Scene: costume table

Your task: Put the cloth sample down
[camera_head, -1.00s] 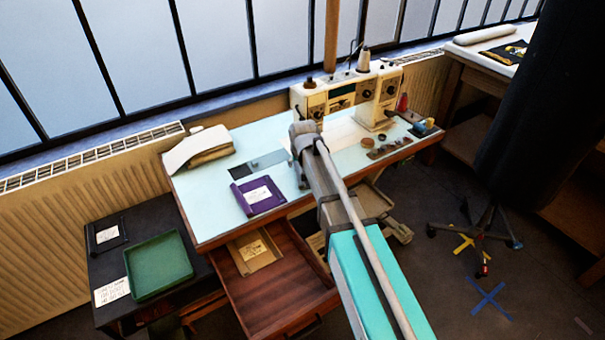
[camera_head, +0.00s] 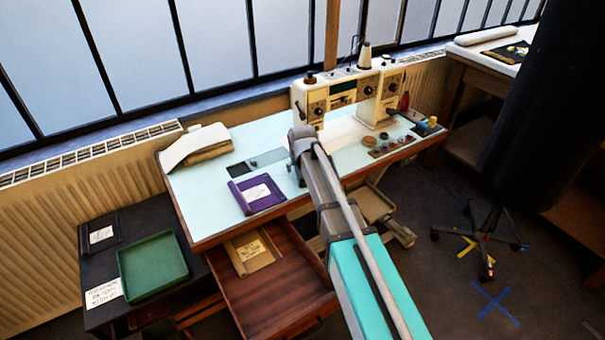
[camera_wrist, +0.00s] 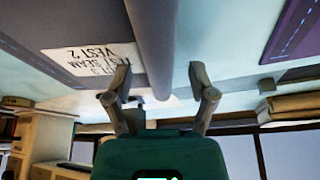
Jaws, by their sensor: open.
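A purple cloth sample (camera_head: 257,193) with a white label lies on the pale blue tabletop (camera_head: 205,220), near its front edge. Purple cloth with a dashed stitch line (camera_wrist: 296,28) also shows at the top right of the wrist view. My gripper (camera_wrist: 158,74) is open in the wrist view. A smooth grey bar (camera_wrist: 152,45) shows between and beyond its fingers; I cannot tell what it is. A white label with "TEST SEAM VEST 2" (camera_wrist: 92,62) shows upside down left of the fingers. In the head view my arm hides the gripper.
A cream sewing machine (camera_head: 312,102) stands at the back of the table. Folded cloth (camera_head: 196,146) lies at the back left. A wooden drawer (camera_head: 275,295) is open below the front edge. A green tray (camera_head: 152,265) sits on the low dark table at left.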

